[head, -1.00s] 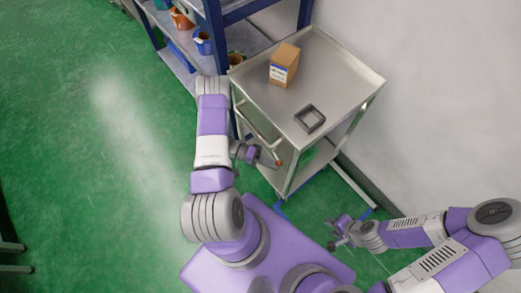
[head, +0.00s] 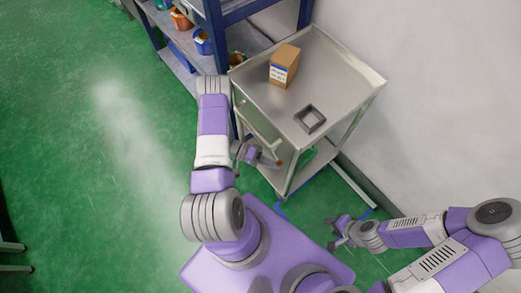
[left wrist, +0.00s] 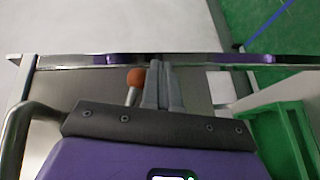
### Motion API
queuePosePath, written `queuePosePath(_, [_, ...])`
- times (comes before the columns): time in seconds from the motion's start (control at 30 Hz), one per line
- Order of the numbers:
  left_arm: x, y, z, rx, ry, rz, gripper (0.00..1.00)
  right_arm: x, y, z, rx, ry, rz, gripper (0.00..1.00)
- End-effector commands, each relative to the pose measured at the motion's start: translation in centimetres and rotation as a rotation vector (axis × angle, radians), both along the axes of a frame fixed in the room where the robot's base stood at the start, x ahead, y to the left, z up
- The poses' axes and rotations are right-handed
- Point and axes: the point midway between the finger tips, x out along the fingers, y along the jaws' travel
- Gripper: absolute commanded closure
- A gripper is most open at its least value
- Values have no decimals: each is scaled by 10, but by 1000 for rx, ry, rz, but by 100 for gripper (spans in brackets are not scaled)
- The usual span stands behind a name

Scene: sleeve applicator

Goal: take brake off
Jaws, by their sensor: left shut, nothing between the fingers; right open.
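The brake lever shows in the left wrist view as a thin metal rod with an orange-brown ball knob (left wrist: 135,78). In the head view the small orange knob (head: 279,163) is at the near side of the steel cart (head: 262,92). My left gripper (head: 273,162) is at that side, below the cart's top. In the left wrist view its fingers (left wrist: 159,68) are shut together with nothing between them, just right of the knob. I cannot tell whether they touch it. My right gripper (head: 334,233) is open and empty, low over the floor, right of the cart's near corner.
On the cart top are a cardboard box (head: 284,66) and a dark square frame (head: 310,118). A handle bar (head: 257,127) runs along its near side. A green crate (left wrist: 275,135) is on a lower level. A blue shelf rack (head: 213,25) stands behind; a wall is right.

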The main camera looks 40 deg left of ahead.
Motion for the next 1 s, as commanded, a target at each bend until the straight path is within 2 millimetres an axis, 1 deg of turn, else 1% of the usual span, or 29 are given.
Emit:
queuePosePath(0.77, [0, 0, 0, 0, 0, 0, 100, 0, 0, 0, 0, 0, 0, 57])
queuePosePath(0.87, [0, 0, -4, 0, 0, 0, 100, 0, 0, -4, 0, 0, 0, 57])
queuePosePath(1.0, [-1, 2, -19, 0, 0, -2, 100, 0, 0, -17, 0, 0, 0, 57])
